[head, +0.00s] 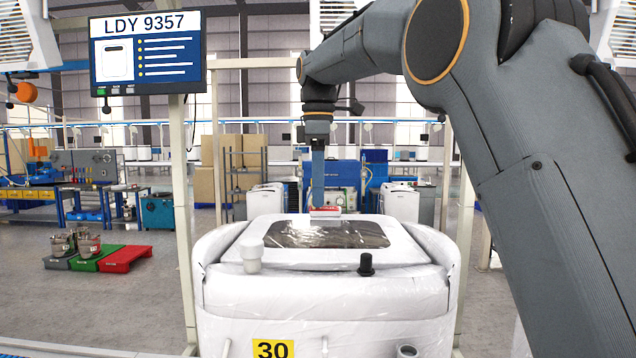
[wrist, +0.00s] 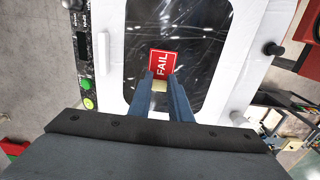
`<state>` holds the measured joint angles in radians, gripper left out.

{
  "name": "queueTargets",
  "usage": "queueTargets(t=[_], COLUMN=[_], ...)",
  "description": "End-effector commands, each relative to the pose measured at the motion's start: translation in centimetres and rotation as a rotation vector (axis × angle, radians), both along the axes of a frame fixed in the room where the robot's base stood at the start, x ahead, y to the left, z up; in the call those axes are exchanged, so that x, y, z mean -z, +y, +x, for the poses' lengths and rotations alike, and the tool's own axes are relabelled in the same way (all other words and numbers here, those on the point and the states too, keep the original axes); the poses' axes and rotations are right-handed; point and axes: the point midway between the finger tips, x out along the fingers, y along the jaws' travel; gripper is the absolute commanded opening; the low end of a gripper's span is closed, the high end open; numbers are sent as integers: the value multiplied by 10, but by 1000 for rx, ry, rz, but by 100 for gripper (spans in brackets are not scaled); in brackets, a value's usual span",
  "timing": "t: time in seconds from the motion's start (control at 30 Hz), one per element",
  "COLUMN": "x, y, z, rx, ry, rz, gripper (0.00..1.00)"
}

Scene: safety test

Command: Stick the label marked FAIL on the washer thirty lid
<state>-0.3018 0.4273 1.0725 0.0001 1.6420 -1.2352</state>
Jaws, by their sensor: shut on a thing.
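The washer (head: 328,300) with the yellow 30 mark (head: 272,349) stands in front of me, wrapped in clear film. Its white lid (head: 275,257) has a dark window (head: 345,234), and both the lid (wrist: 215,60) and window (wrist: 205,50) show in the wrist view. My gripper (head: 319,208) is over the far part of the lid. In the wrist view my gripper (wrist: 161,80) is shut on the red label marked FAIL (wrist: 162,63), holding its near edge over the window. I cannot tell whether the label touches the lid. The label (head: 325,212) looks small in the head view.
A white knob (head: 252,252) and a black knob (head: 366,264) stand up near the washer's front edge. A screen reading LDY 9357 (head: 147,50) hangs on a post at left. Other white washers (head: 400,203) stand behind.

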Motion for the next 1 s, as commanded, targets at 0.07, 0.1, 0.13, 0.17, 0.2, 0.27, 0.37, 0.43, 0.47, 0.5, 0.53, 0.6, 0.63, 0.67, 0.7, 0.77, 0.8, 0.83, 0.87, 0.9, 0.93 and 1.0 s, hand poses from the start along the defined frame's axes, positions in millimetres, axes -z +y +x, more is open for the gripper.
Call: queueTargets(t=[0.07, 0.1, 0.13, 0.17, 0.2, 0.27, 0.37, 0.43, 0.47, 0.5, 0.53, 0.6, 0.63, 0.67, 0.7, 0.77, 0.8, 0.83, 0.87, 0.9, 0.93, 1.0], x=[7, 11, 14, 16, 20, 24, 31, 34, 35, 36, 37, 38, 39, 39, 39, 39, 39, 39, 39, 39, 39, 39], y=[0, 0, 0, 0, 0, 0, 0, 0, 0, 0, 0, 0, 0, 0, 0, 0, 0, 0, 0, 0, 0, 0], z=[0, 0, 0, 0, 0, 0, 0, 0, 0, 0, 0, 0, 0, 0, 0, 0, 0, 0, 0, 0, 0, 0], rx=[0, 0, 0, 0, 0, 0, 0, 0, 0, 0, 0, 0, 0, 0, 0, 0, 0, 0, 0, 0, 0, 0], ry=[0, 1, 1, 1, 0, 1, 0, 0, 0, 1, 1, 0, 0, 0, 0, 0, 0, -1, -1, 0, 0, 0], rz=[0, 0, 0, 0, 0, 0, 0, 0, 0, 0, 0, 0, 0, 0, 0, 0, 0, 0, 0, 0, 0, 0], gripper=[7, 7, 7, 7, 7, 7, 7, 7, 7, 7, 7, 7, 7, 7, 7, 7, 7, 7, 7, 7, 7, 7])
